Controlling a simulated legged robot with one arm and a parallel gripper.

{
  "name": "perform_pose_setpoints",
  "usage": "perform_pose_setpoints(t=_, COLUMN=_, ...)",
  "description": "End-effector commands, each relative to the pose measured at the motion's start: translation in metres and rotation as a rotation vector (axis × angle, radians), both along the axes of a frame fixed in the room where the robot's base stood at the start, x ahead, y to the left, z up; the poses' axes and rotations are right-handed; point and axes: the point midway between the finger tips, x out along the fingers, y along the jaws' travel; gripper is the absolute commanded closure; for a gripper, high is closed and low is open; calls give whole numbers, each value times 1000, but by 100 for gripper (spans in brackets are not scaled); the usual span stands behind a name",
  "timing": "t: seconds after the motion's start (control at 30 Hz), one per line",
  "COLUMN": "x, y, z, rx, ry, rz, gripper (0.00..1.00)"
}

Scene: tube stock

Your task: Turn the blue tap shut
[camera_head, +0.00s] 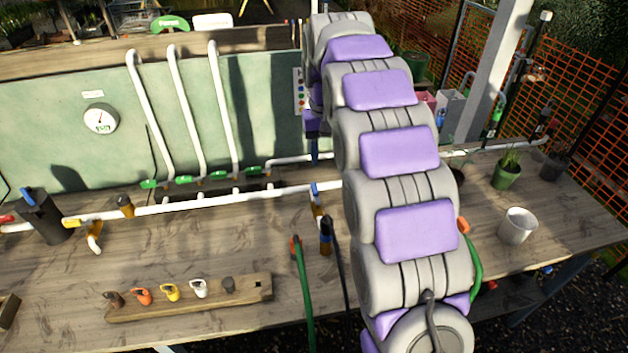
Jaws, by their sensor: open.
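A blue tap handle (315,189) stands upright on the white pipe along the bench, just left of my arm, with a brass-coloured body under it. My arm rises from the lower right, curves over at the top and comes down behind. The end with my gripper (316,126) shows only in part at the arm's left edge, small and dark purple, above and behind the blue tap. It is open, with nothing seen between its jaws. A narrow blue piece shows just below it; I cannot tell what it belongs to. I see no contact with the tap.
A white pipe (200,204) runs along the wooden bench (190,245). A yellow-handled tap (94,235) and a dark cylinder (42,215) are at left. A wooden rack (190,299) with several small hooks lies in front. A green hose (304,290) and a white pot (516,226) flank my arm.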

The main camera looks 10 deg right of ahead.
Motion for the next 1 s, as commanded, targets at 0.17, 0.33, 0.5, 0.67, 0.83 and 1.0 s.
perform_pose_setpoints(t=0.17, x=52, y=0, z=-8, rx=4, ry=-19, rz=6, gripper=55)
perform_pose_setpoints(t=0.33, x=89, y=0, z=-21, rx=11, ry=-33, rz=13, gripper=55)
perform_pose_setpoints(t=0.5, x=110, y=2, z=-32, rx=16, ry=-43, rz=18, gripper=55)
perform_pose_setpoints(t=0.67, x=119, y=3, z=-39, rx=19, ry=-48, rz=21, gripper=55)
perform_pose_setpoints(t=0.83, x=121, y=3, z=-46, rx=19, ry=-49, rz=22, gripper=55)
perform_pose_setpoints(t=1.0, x=121, y=3, z=-62, rx=19, ry=-49, rz=22, gripper=55)
